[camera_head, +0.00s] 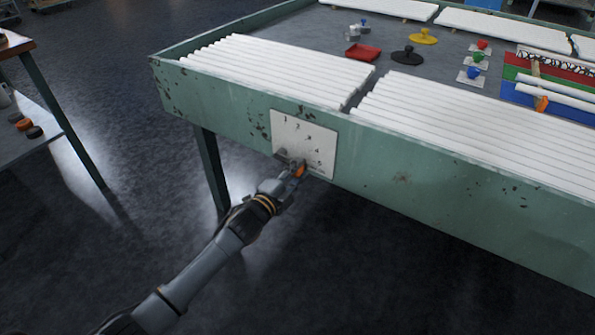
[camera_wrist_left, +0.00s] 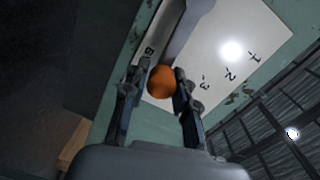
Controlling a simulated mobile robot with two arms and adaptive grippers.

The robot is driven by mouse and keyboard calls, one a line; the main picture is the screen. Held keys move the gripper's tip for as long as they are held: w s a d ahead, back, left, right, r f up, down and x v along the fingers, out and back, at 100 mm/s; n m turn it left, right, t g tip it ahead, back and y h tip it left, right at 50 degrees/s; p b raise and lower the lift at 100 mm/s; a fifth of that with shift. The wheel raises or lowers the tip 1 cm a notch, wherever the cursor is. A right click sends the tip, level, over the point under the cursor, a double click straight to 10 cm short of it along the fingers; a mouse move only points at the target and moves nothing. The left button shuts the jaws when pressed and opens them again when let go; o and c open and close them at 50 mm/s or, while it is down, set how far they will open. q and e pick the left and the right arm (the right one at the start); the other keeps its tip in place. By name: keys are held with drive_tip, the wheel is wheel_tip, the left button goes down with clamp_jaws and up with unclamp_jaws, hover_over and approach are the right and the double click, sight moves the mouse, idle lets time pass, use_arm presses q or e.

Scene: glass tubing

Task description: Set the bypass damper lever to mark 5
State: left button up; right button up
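A white plate (camera_head: 302,137) with numbered marks is fixed to the green side of the bench. My left gripper (camera_head: 292,167) is at the knob. In the left wrist view its fingers flank the knob (camera_wrist_left: 161,82) closely on both sides, with little or no gap. My right gripper is not in view.
The bench's green side panel (camera_head: 400,178) runs along behind the gripper. White tubes (camera_head: 275,65) lie on top, with a red tray (camera_head: 362,52) and coloured knobbed pieces behind. A side table (camera_head: 30,140) stands at the left. The floor before the bench is clear.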

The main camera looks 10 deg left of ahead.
use_arm(q)
drive_tip(key=o, duration=0.3)
drive_tip(key=shift+f, duration=0.15)
drive_tip(key=shift+o, duration=0.2)
drive_tip(key=v, duration=1.2)
